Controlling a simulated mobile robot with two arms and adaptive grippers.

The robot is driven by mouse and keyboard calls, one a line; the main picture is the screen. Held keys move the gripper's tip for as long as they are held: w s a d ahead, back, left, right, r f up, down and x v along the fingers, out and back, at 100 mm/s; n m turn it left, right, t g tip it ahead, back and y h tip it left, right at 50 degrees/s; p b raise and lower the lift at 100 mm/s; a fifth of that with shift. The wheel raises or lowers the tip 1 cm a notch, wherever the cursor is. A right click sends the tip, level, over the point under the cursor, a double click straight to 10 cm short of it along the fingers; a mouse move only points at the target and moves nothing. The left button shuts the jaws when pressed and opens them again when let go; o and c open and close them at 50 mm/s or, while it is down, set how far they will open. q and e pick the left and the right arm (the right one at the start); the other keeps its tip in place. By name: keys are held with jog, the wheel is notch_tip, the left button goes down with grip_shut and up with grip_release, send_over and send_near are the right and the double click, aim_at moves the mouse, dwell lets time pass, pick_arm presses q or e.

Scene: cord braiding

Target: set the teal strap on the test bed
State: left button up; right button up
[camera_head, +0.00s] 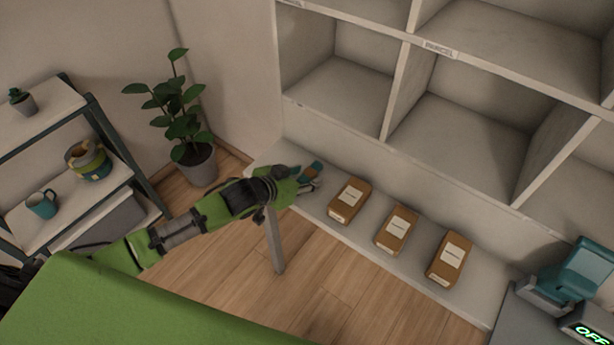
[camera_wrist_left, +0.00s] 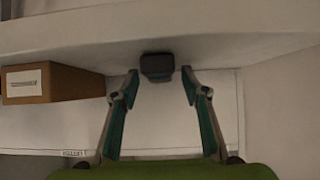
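My left gripper (camera_head: 312,184) reaches over the pale ledge in the head view. A small teal-and-brown item (camera_head: 312,170) shows right at its fingers; I cannot tell whether it is the strap. In the left wrist view the two fingers of the left gripper (camera_wrist_left: 160,74) are apart. A small dark block (camera_wrist_left: 157,67) sits between and just beyond their tips, with a visible gap on each side. A teal device (camera_head: 588,265) stands at the right edge beside a display reading OFF (camera_head: 592,330); it may be the test bed. My right gripper is not in view.
Three brown labelled packages, left (camera_head: 349,200), middle (camera_head: 397,230) and right (camera_head: 449,258), lie on the ledge (camera_head: 415,265). Empty cubbies (camera_head: 470,110) stand behind. A plant (camera_head: 190,130) and a shelf rack with a teal mug (camera_head: 41,205) are at left.

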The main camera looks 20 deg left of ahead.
pick_arm(q)
grip_shut()
